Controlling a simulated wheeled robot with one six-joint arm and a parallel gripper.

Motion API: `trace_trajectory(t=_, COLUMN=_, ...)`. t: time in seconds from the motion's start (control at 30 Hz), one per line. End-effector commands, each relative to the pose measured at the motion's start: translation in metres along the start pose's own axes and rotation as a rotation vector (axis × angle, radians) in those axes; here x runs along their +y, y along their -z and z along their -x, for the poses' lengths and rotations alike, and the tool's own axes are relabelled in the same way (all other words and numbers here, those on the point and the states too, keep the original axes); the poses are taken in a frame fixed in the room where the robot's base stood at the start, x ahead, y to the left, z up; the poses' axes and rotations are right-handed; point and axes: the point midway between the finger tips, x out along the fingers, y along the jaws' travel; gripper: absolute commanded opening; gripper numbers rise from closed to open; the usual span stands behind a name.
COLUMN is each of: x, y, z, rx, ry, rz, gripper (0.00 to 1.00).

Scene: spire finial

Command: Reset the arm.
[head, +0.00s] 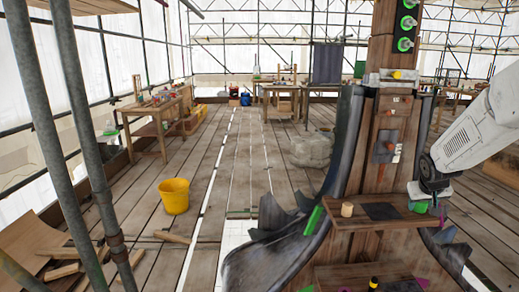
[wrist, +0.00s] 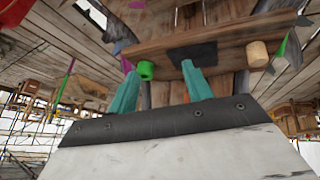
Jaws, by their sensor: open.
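My arm (head: 482,132) reaches in from the right in the head view, its end low by the right end of a wooden shelf (head: 345,222) on the dark spire. In the wrist view my gripper (wrist: 160,70) shows two teal fingers spread apart, with nothing held between them. A green cylinder (wrist: 146,70) is just past the left fingertip; I cannot tell whether they touch. It also shows at the shelf's right end in the head view (head: 417,206). The fingers are mostly hidden in the head view.
A tan wooden cylinder (head: 347,209) and a dark pad (head: 382,211) are on the shelf. A lower shelf (head: 340,275) is beneath. Curved dark fins (head: 345,135) flank the post. A yellow bucket (head: 174,196) stands on the open plank floor at left. Scaffold poles (head: 45,110) are at far left.

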Motion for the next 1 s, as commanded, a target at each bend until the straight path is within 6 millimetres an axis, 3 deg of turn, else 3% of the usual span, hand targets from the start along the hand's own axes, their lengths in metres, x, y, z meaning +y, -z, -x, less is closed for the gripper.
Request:
trace_trajectory(t=0.03, x=-0.010, y=-0.019, z=0.030, rx=-0.059, ry=0.007, rz=-0.002, gripper=0.50)
trace_trajectory(t=0.2, x=-0.045, y=-0.094, z=0.118, rx=-0.268, ry=0.047, rz=-0.007, gripper=0.50)
trace_trajectory(t=0.5, x=-0.098, y=-0.223, z=0.255, rx=-0.508, ry=0.155, rz=0.026, gripper=0.50)
trace_trajectory(t=0.73, x=-0.124, y=-0.302, z=0.323, rx=-0.537, ry=0.235, rz=0.072, gripper=0.50)
trace_trajectory(t=0.83, x=-0.129, y=-0.316, z=0.338, rx=-0.485, ry=0.256, rz=0.090, gripper=0.50)
trace_trajectory(t=1.0, x=-0.131, y=-0.319, z=0.354, rx=-0.397, ry=0.269, rz=0.115, gripper=0.50)
